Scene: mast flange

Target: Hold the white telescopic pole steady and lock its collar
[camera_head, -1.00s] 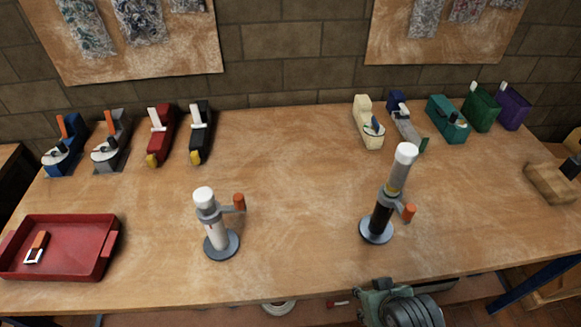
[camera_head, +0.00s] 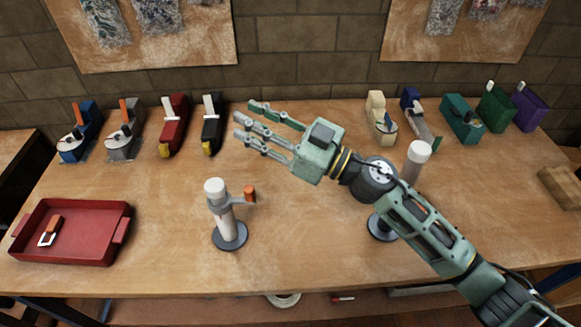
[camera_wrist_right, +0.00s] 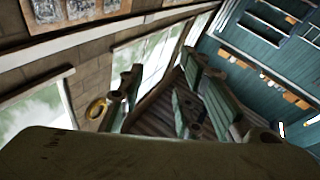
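The white telescopic pole (camera_head: 223,208) stands upright on a round grey base at the middle-left of the table. Its grey collar has an orange-ended lever (camera_head: 250,194) sticking out to the right. A second pole (camera_head: 417,160) with a white cap stands to the right, its middle hidden behind my right arm. My right gripper (camera_head: 246,120) is open and empty, its fingers spread and pointing left, apparently above the table and apart from the white pole. Its spread fingers also show in the right wrist view (camera_wrist_right: 160,95). My left gripper is in no view.
A red tray (camera_head: 75,258) holding a small orange-and-white item sits at the left. Several tape dispensers, among them a red one (camera_head: 173,128) and a cream one (camera_head: 380,118), line the back. A wooden block (camera_head: 560,187) lies at the right. The front middle of the table is clear.

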